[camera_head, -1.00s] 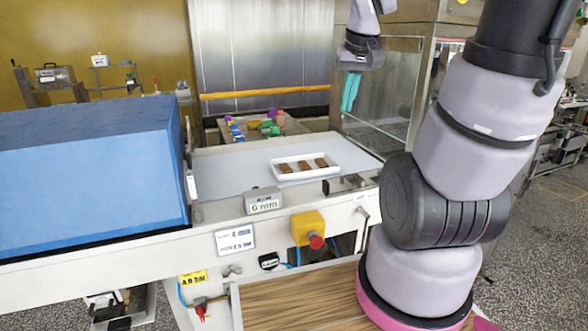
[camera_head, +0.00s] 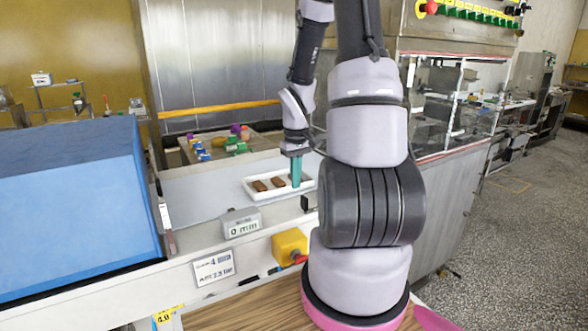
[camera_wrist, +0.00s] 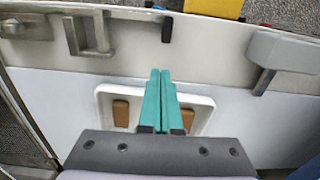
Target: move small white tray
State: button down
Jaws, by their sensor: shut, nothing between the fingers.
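The small white tray (camera_head: 250,194) lies on the pale conveyor surface and holds brown chocolate bars (camera_head: 260,186). In the wrist view the tray (camera_wrist: 104,95) shows with a brown bar at each side of my fingers, and its middle is hidden behind them. My gripper (camera_head: 296,184) has teal fingers pointing down over the right part of the tray in the head view. In the wrist view my gripper (camera_wrist: 161,75) is shut with its fingers side by side and nothing between them. Whether the fingertips touch the tray I cannot tell.
A big blue block-shaped cover (camera_head: 75,205) stands left of the tray. A grey "0 mm" display (camera_head: 240,222) and a yellow box with a red button (camera_head: 290,246) sit at the conveyor's front edge. Coloured items (camera_head: 235,142) lie behind. Bare belt (camera_head: 195,195) lies left of the tray.

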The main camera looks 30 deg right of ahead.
aim_at(277, 180)
notch_tip(277, 180, down, 4)
jog(key=shift+s, duration=0.1)
jog(key=w, duration=0.3)
jog(key=shift+w+f, duration=0.15)
jog(key=shift+w, duration=0.4)
jog(key=w, duration=0.8)
jog(key=shift+w+a, duration=0.15)
jog(key=shift+a, duration=0.1)
